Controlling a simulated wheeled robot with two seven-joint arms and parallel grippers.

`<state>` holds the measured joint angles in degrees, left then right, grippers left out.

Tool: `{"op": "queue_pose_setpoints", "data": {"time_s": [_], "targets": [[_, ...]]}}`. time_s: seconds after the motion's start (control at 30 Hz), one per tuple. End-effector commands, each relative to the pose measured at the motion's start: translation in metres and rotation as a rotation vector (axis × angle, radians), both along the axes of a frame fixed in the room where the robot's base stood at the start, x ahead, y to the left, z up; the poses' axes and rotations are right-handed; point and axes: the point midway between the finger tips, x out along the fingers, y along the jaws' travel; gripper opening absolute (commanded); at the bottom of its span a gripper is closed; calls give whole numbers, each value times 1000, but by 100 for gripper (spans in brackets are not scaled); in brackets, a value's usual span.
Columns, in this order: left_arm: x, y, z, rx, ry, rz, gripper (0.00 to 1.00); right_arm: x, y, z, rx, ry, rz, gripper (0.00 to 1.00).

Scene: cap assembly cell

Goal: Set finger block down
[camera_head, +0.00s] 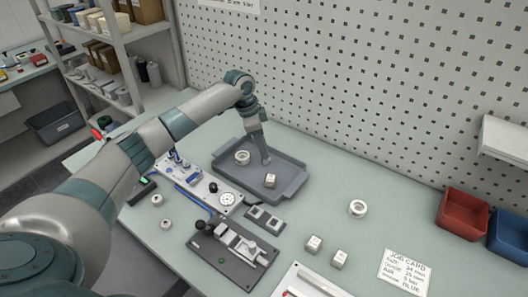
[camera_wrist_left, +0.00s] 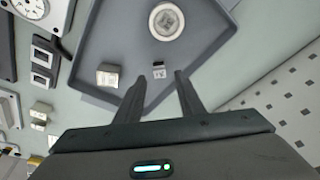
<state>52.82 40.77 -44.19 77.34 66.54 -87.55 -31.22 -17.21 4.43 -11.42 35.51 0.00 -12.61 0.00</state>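My left gripper (camera_head: 266,160) reaches down into the grey tray (camera_head: 290,188). In the left wrist view its two fingers (camera_wrist_left: 160,76) are apart. A small block (camera_wrist_left: 158,71) with a dark top part and a marked light face lies between and just beyond the fingertips, with a gap on each side. Gripper and arm seem to hide it in the head view. A larger pale block (camera_head: 271,181) stands in the tray, also seen in the left wrist view (camera_wrist_left: 108,76). A white ring (camera_head: 242,157) lies in the tray. My right gripper is not in view.
Left of and in front of the tray are a fixture plate (camera_head: 227,199), a dark two-pocket pad (camera_head: 264,218) and a dark clamp base (camera_head: 228,262). Two pale blocks (camera_head: 313,243) and a ring (camera_head: 357,208) stand on the table. A red bin (camera_head: 462,211) is at right.

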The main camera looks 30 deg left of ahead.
Motion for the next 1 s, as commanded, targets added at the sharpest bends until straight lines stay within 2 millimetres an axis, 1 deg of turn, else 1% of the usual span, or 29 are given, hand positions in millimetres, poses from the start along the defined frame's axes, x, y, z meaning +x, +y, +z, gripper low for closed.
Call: {"op": "queue_pose_setpoints", "data": {"time_s": [0.03,0.3,0.5,0.7,1.0], "targets": [[-1,3,7,1,-3,0,35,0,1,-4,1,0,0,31],[-8,13,54,0,-4,1,35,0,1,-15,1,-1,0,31],[-13,18,80,0,-1,1,35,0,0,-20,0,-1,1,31],[-15,20,89,-1,1,1,35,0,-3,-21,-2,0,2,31],[-15,20,90,-1,1,1,35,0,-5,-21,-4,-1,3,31]]}}
